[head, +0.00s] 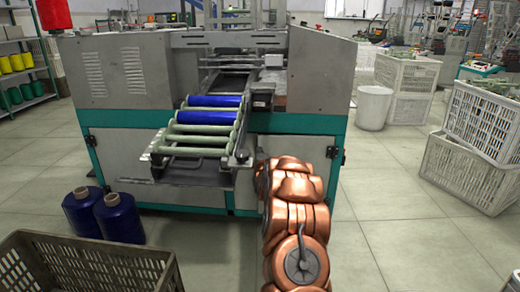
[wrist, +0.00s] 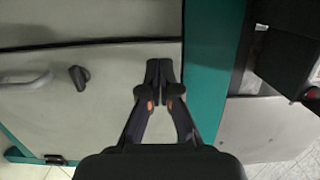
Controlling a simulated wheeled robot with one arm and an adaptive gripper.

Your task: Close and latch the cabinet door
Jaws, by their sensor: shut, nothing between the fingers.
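In the wrist view, a pale grey panel that looks like the cabinet door (wrist: 110,110) carries a grey bar handle (wrist: 22,79) and a small dark latch knob (wrist: 80,77). My gripper (wrist: 159,70) is shut and empty in front of this panel, to the right of the knob and close to the teal frame post (wrist: 214,70). I cannot tell whether its tips touch the panel. In the head view, the grey and teal machine cabinet (head: 125,155) stands ahead. My copper-coloured arm reaches its lower front and hides my gripper there. I cannot tell whether the door sits flush or is latched.
A roller rack (head: 190,150) with blue and pale rollers juts from the machine's front. Two blue thread cones (head: 117,218) and a beige crate (head: 95,265) stand at the left. White crates (head: 465,165) and a white bin (head: 373,107) stand right. The floor at front right is clear.

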